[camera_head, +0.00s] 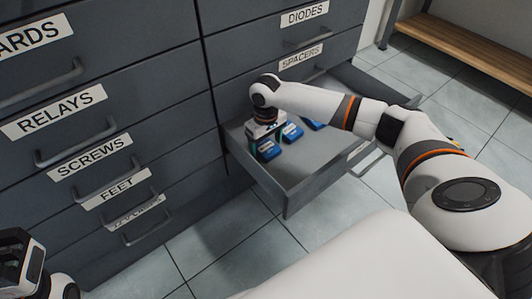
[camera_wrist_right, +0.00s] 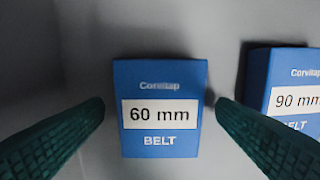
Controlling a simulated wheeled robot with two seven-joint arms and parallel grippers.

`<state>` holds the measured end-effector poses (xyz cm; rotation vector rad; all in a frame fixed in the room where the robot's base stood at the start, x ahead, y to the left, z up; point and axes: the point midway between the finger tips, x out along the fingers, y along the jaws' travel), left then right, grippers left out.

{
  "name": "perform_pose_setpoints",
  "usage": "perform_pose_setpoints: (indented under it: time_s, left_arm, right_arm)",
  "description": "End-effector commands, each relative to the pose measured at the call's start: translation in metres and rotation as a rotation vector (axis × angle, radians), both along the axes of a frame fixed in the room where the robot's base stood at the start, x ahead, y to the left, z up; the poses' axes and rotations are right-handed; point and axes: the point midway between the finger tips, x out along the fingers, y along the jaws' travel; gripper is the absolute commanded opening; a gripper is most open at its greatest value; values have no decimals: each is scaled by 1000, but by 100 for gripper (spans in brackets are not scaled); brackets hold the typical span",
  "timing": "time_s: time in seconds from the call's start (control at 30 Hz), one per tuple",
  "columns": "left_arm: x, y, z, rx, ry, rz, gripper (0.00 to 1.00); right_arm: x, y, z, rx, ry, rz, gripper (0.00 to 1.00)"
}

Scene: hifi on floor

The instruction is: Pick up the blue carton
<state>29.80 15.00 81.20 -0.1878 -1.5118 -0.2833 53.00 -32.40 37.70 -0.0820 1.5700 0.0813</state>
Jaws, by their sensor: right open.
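A blue carton (camera_wrist_right: 160,145) labelled "Corvitap 60 mm BELT" lies label up in the right wrist view, with my right gripper's (camera_wrist_right: 160,108) two green ridged fingers open on either side of it. No carton is between the fingers' grip. In the head view the right gripper (camera_head: 264,138) points down into the open drawer (camera_head: 318,168), over a blue carton (camera_head: 270,151). A second blue carton (camera_wrist_right: 285,60), labelled "90 mm", is at the right in the wrist view. Part of my left arm's end (camera_head: 22,262) shows at the lower left; its fingers are not clear.
More blue cartons (camera_head: 292,132) lie beside it in the drawer, near the cabinet side. The drawer's right part is bare. The grey cabinet (camera_head: 150,75) has closed labelled drawers with bar handles. A wooden bench (camera_head: 470,50) stands at the upper right on the tiled floor.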

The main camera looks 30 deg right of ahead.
Motion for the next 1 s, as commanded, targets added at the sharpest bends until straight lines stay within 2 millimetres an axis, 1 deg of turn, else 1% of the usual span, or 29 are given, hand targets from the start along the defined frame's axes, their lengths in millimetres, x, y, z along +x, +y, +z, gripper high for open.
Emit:
perform_pose_setpoints:
  time_s: [0.03, 0.27, 0.3, 0.37, 0.5, 0.57, 0.6, 0.83, 0.93, 1.0]
  left_arm:
    - [0, 0, 0, 0, -5, 1, 33]
    - [0, 0, 2, 1, -6, 1, 33]
    - [0, 0, 2, 1, -6, 1, 33]
    - [0, 0, 2, 1, -6, 1, 33]
    - [0, 0, 2, 1, -6, 1, 33]
    - [0, 0, 2, 2, -5, 1, 33]
    - [0, 0, 2, 2, -5, 1, 33]
    - [0, 0, 3, 1, -6, 0, 33]
    - [-1, 0, 7, -2, -6, 0, 33]
    - [0, 1, 0, -3, 35, -2, 33]
  right_arm:
    - [0, 0, -3, 0, -1, 0, 80]
    - [0, 0, -3, 0, -1, -1, 80]
    - [0, 0, -3, 0, -1, 0, 77]
    - [0, 0, -3, 0, -1, 0, 67]
    - [0, 0, -3, 0, 0, 0, 44]
    - [0, 0, -3, 0, 0, 0, 34]
    - [0, 0, -3, 0, -1, 0, 32]
    - [0, 0, 0, 0, -1, 0, 32]
    - [0, 0, 9, 0, -1, 0, 32]
    - [0, 0, 21, 0, -2, 0, 32]
